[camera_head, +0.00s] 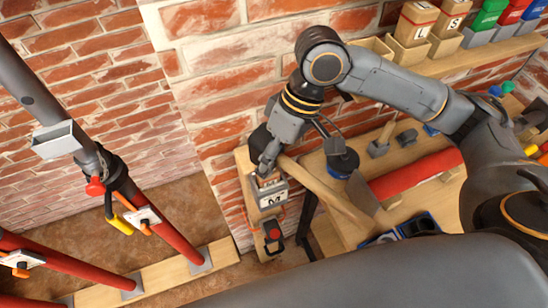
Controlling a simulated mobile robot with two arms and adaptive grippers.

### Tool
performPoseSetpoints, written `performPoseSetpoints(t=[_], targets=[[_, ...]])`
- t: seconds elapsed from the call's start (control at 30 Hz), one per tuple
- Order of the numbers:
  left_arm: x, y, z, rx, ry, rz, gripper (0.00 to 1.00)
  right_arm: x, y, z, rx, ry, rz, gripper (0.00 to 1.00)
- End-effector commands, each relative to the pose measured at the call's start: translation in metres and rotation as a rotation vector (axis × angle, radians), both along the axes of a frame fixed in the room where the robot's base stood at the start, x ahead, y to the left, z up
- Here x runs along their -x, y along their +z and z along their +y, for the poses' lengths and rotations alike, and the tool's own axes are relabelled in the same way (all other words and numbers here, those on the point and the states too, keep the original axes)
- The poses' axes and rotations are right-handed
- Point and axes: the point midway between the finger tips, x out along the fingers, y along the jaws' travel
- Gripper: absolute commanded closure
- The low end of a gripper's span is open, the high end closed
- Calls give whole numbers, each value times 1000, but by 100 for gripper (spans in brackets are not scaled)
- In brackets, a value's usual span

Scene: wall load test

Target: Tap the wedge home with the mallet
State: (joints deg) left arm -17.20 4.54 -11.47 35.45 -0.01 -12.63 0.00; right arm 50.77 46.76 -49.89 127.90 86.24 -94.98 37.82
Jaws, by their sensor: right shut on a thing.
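My right gripper (267,168) is at the centre, low by the brick wall. It is shut at the top of a small brown and white block marked M (270,197). My left gripper is not in view. I cannot make out a mallet for certain. Red props (160,216) slope down at the left. One ends in a grey shoe (200,262) on a wooden plank (160,280). I cannot tell a wedge there. Orange pieces with white tags (148,215) sit on the props.
A wooden bench (325,195) at the right carries a red roll (415,175) and several tools. A wall shelf (470,60) holds bins and boxes marked L and S (450,18). A black and red device (272,233) is below the M block.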

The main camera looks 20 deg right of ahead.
Motion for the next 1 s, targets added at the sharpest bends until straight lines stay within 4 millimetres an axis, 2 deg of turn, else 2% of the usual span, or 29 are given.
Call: performPoseSetpoints(t=[0.07, 0.4, 0.67, 1.0], targets=[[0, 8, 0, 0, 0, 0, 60, 0, 7, 0, -1, 0, 1, 100], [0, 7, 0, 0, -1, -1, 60, 0, 4, 0, -1, 0, 1, 100], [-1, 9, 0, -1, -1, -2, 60, 0, -7, 0, 0, 0, 2, 100], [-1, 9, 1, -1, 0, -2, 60, 0, -7, 0, 0, 0, 0, 100]])
